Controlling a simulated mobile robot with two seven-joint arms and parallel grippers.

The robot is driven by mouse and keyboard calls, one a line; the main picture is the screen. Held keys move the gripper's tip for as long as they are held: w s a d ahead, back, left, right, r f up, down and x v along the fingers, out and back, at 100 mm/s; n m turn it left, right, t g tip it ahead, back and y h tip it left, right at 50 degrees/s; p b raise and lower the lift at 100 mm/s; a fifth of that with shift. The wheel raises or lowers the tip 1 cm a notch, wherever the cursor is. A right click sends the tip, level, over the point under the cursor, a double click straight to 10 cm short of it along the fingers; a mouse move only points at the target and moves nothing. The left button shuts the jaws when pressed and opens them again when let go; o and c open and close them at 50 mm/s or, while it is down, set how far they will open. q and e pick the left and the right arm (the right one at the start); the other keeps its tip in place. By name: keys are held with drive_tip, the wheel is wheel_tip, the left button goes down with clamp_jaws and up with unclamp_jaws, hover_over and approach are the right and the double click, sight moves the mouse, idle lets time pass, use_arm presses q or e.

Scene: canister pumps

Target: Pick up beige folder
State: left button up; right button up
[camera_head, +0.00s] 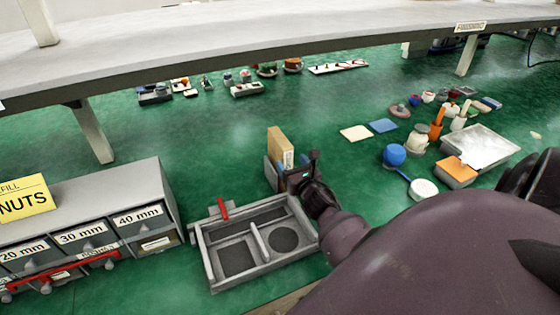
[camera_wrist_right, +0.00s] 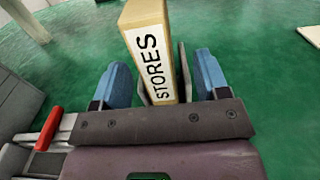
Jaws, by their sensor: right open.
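The beige folder (camera_head: 279,144) stands upright near the middle of the green table, between grey plates of a small holder (camera_head: 270,174). Its spine carries a white label reading STORES, clear in the right wrist view, where the folder (camera_wrist_right: 170,20) is seen close up. My right gripper (camera_head: 295,178) is at the near side of the folder. In the wrist view its two blue fingers are apart, one on each side of the spine, with gaps showing. The folder's lower end is hidden behind the gripper body. My left gripper is not in view.
A grey divided tray (camera_head: 208,262) with a red-handled tool (camera_head: 222,209) lies just in front. A grey drawer cabinet (camera_head: 120,200) stands at left. Blue and orange items and a pale tray (camera_head: 490,140) are at right. A raised shelf (camera_head: 200,50) spans the back.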

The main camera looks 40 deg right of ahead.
sight(279, 148)
drive_tip(key=shift+a+x, duration=0.2)
drive_tip(key=shift+x, duration=2.3)
drive_tip(key=shift+r, duration=0.15)
drive_tip(key=c, duration=1.1)
